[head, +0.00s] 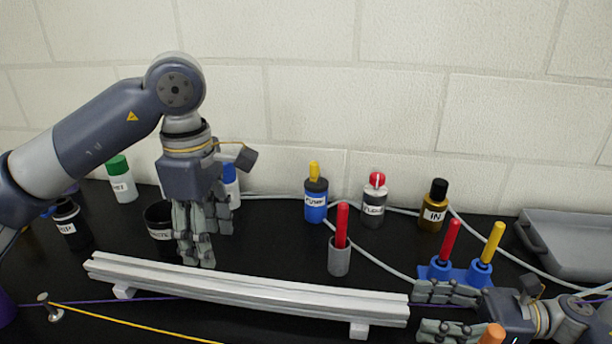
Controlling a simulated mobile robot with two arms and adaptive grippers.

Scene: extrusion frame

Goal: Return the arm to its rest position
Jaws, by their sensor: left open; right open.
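My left arm comes in from the left, and its gripper (196,250) hangs pointing down behind the left part of a long silver extrusion bar (250,291). The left gripper is open and holds nothing that I can see. My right gripper (420,310) is low at the right edge, pointing left near the bar's right end. It is open, with its fingers apart and nothing visible between them. The extrusion bar lies on small pale supports on the black table.
A blue holder (459,272) with red and yellow handles stands just behind my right gripper. A grey cup (339,262) holds a red handle. Labelled bottles, including a blue one (316,205) and a brown one (434,212), line the wall. A grey tray (575,225) sits at right.

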